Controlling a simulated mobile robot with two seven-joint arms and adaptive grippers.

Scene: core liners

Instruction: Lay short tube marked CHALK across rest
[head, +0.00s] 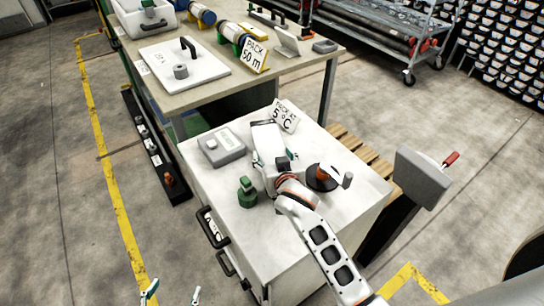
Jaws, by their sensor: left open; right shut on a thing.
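My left gripper (172,293) is open and empty at the bottom edge, over the floor. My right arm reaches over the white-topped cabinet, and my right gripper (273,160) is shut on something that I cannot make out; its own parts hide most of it. Two tubes lie on the long bench at the back: one farther left (202,15) and one nearer (234,33) beside the PACK 50 m sign (253,56). Both have coloured ends. I cannot read CHALK on either, and I cannot tell which fixture is the rest.
The cabinet top (350,205) carries a grey box (221,146), a green bottle (247,192), a 5 °C sign (284,117) and a black disc with an orange part (322,176). A white board (185,68) lies on the bench. A grey panel (425,176) stands at right.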

